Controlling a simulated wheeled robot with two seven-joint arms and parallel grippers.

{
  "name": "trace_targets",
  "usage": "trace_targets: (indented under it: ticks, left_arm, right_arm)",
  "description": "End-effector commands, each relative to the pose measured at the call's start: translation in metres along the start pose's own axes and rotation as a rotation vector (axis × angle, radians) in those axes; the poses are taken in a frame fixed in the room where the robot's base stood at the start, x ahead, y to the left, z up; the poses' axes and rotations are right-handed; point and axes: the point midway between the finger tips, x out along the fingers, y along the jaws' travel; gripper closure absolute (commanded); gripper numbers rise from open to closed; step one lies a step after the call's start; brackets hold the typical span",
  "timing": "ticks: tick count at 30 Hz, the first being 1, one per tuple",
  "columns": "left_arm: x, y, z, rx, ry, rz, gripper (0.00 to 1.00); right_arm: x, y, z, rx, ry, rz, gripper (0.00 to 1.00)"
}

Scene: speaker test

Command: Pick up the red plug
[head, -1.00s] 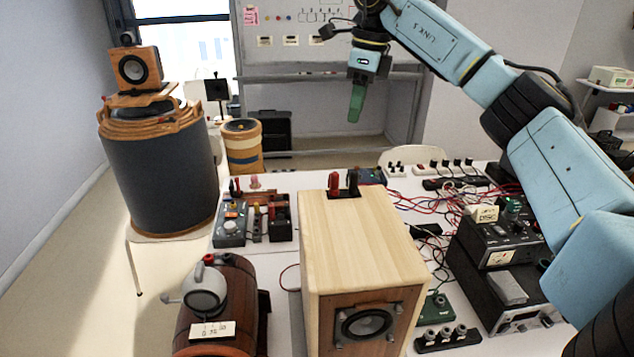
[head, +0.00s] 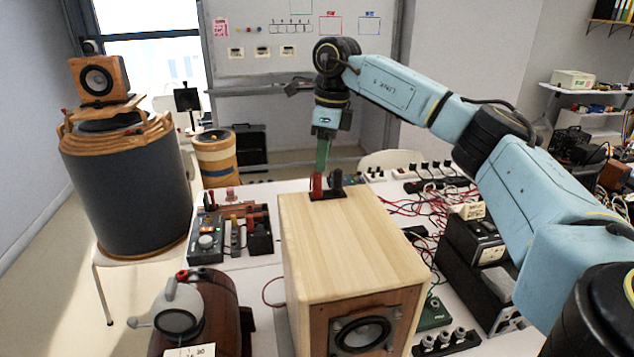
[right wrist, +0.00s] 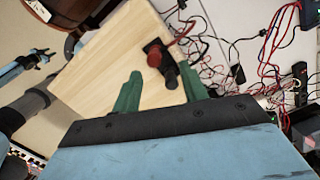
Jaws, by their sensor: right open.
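The red plug (head: 316,186) stands upright beside a black plug (head: 336,180) at the far end of the wooden speaker cabinet's top (head: 340,240). My right gripper (head: 321,168), with green fingers, points down just above or at the red plug; in the head view it overlaps the plug's top, and contact cannot be told. In the right wrist view the red plug (right wrist: 154,54) and black plug (right wrist: 168,74) lie just past the open, empty fingertips (right wrist: 162,76), roughly between them. What seems to be my left gripper (right wrist: 40,57) shows small at the left edge, its jaws unclear.
Red and black wires (head: 430,205) tangle right of the cabinet, near black instruments (head: 480,250). A device with knobs (head: 207,242) stands left of it.

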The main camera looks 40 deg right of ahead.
Motion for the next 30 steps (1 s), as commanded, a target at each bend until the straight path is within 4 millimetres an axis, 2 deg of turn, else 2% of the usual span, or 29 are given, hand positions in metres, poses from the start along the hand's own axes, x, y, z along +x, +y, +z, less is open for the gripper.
trace_targets:
  ticks: [12, 20, 30]
  left_arm:
    - [-0.004, 0.0, -0.003, 0.0, 0.004, 0.0, 0.64]
    - [-0.004, 0.0, -0.001, 0.0, 0.0, 0.0, 0.64]
    - [-0.004, 0.0, 0.0, 0.0, -0.001, 0.0, 0.64]
  right_arm:
    - [0.049, 0.007, 0.005, 0.0, 0.001, 0.0, 0.57]
    - [0.052, 0.007, 0.006, 0.0, 0.0, -0.001, 0.57]
    - [0.052, 0.007, 0.006, 0.0, -0.001, -0.001, 1.0]
